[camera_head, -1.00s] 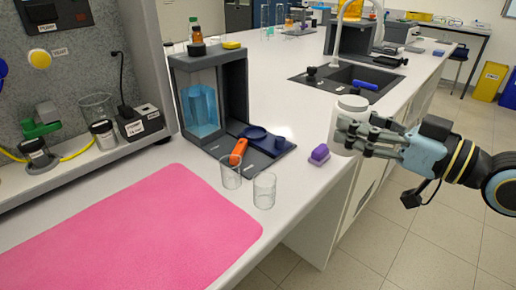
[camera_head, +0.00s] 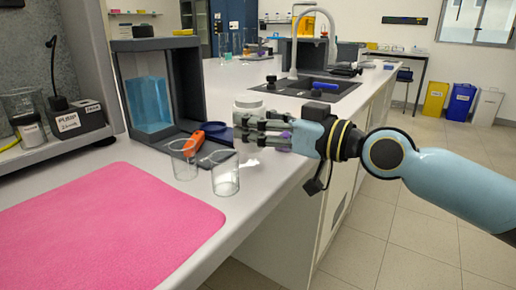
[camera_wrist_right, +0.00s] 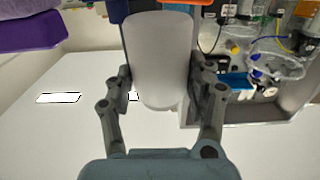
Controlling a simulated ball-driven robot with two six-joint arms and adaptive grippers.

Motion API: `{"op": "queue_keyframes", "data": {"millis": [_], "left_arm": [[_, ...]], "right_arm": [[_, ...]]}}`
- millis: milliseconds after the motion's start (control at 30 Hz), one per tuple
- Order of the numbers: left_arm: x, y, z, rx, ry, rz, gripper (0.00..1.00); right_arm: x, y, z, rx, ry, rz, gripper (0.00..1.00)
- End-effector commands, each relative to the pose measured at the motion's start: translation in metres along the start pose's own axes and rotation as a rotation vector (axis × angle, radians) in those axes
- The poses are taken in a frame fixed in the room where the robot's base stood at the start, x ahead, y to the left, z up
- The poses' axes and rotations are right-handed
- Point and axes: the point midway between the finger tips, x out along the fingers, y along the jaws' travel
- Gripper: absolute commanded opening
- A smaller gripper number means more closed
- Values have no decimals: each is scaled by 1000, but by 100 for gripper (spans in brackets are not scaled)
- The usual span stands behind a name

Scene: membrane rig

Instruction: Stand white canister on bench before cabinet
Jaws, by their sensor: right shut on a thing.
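The white canister (camera_head: 249,103) is in my right gripper (camera_head: 262,128), whose fingers are closed around it. In the right wrist view the canister (camera_wrist_right: 160,55) fills the space between the two fingers. It looks held over the near right edge of the white bench (camera_head: 230,78); the gap beneath it is hard to judge. A dark-framed cabinet (camera_head: 187,85) with a blue block inside stands on the bench to the left of the canister. My left gripper is not in view.
Two clear beakers (camera_head: 226,178) stand near the bench's front edge, close to the gripper. An orange-handled tool (camera_head: 194,143) lies before the cabinet. A purple block (camera_head: 287,136) is partly hidden behind my fingers. A pink mat (camera_head: 100,225) covers the left front; a sink (camera_head: 310,88) lies behind.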

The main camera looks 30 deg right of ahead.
Motion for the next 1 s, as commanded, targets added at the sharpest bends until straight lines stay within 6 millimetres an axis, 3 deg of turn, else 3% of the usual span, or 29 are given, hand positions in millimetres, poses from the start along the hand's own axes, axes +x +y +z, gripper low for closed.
{"op": "queue_keyframes", "data": {"millis": [33,133,533,567,600,733,1000], "left_arm": [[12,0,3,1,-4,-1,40],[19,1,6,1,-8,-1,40],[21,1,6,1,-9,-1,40],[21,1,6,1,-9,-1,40],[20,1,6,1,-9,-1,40],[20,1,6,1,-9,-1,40],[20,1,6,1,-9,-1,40]], "right_arm": [[0,0,16,4,-3,1,13],[0,0,26,3,-2,0,13],[-1,0,29,0,0,0,13],[-1,0,30,1,-2,1,56],[-1,0,28,1,-2,1,61],[-1,0,28,1,-2,1,78],[-1,0,28,1,-1,1,78]]}}
